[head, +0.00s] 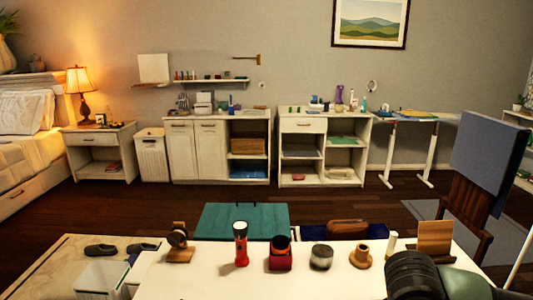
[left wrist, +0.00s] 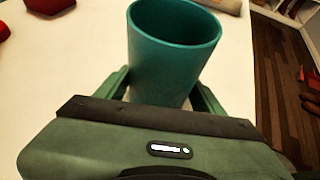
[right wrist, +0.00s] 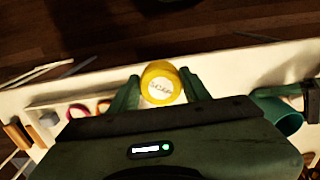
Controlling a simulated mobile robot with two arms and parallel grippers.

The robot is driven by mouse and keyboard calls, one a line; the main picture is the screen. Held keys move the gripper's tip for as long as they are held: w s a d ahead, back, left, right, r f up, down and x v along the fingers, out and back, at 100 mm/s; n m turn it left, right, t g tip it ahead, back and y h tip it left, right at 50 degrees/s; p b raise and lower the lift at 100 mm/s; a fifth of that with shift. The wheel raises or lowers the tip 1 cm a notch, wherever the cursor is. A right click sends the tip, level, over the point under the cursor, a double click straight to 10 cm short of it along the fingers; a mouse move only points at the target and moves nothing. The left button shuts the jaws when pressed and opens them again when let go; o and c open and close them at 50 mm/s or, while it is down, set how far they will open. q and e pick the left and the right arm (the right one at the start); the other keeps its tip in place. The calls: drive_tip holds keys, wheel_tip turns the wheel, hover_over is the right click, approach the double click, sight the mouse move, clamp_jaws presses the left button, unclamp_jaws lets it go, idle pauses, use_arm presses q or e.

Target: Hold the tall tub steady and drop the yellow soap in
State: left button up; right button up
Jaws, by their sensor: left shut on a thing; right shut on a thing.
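The tall tub (left wrist: 165,70) is a teal cup-like vessel with an open round mouth, standing upright on the white table in the left wrist view. My left gripper (left wrist: 162,92) is shut on it, one finger on each side. The yellow soap (right wrist: 160,90) is a round piece with lettering on its face. My right gripper (right wrist: 160,78) is shut on it and holds it between both fingertips. The tub also shows at the right of the right wrist view (right wrist: 280,115), apart from the soap. In the head view neither tub nor soap can be made out.
The white table (head: 200,283) holds a red flashlight (head: 240,245), a dark red holder (head: 280,253), a round tin (head: 321,257) and a wooden peg piece (head: 361,257). A white bin (head: 103,280) stands at its left. A chair (head: 466,215) is at the right.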

drive_tip(key=shift+w, duration=0.1)
drive_tip(key=w+a+r, duration=0.3)
drive_tip(key=w+a, duration=0.6)
drive_tip(key=a, duration=0.3)
drive_tip(key=w+a+r, duration=0.3)
drive_tip(key=w+a, duration=0.5)
drive_tip(key=a, duration=0.4)
drive_tip(key=shift+w+a+f, duration=0.1)
drive_tip(key=shift+w+f, duration=0.05)
drive_tip(key=shift+f, duration=2.65)
drive_tip(key=o, duration=1.5)
drive_tip(key=shift+c, duration=0.2)
drive_tip(key=shift+r, duration=0.15)
wheel_tip(320, 180, up, 12)
